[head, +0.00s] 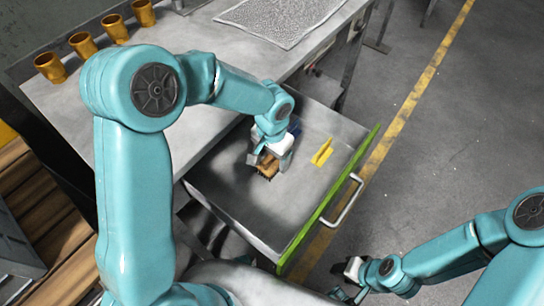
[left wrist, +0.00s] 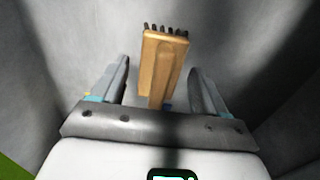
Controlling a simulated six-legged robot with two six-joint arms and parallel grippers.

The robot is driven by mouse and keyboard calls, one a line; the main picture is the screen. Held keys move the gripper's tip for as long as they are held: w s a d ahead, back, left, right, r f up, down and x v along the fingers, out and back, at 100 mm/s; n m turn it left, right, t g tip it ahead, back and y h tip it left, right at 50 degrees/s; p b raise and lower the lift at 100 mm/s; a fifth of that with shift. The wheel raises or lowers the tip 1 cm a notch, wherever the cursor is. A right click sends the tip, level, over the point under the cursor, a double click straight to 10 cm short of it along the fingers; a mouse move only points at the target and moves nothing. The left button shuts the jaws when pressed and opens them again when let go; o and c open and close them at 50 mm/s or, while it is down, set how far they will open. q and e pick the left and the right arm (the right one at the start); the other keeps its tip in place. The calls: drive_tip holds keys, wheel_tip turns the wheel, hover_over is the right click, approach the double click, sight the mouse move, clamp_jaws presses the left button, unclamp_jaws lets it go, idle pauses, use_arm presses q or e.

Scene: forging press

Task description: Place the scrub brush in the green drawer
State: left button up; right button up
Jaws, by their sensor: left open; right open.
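The green drawer (head: 238,203) is pulled open, a grey metal tray with a green front panel and a silver handle. The scrub brush (head: 267,168), brown wood with dark bristles, is in the drawer under my left gripper (head: 265,160), which partly hides it. In the left wrist view the brush (left wrist: 163,62) stands out between the two spread fingers of my left gripper (left wrist: 160,82), with gaps on both sides. That gripper is open. My right gripper (head: 350,275) is open, low outside the drawer, well away from the brush.
A yellow object (head: 322,152) lies in the drawer right of my left gripper. The grey workbench (head: 240,52) above holds several brass cups (head: 82,44) and a textured mat (head: 285,15). Open floor with a yellow line (head: 425,80) lies right.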

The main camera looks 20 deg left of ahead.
use_arm(q)
wheel_tip(320, 180, up, 11)
drive_tip(key=p, duration=0.1)
drive_tip(key=shift+p, duration=0.35)
drive_tip(key=shift+s, duration=0.1)
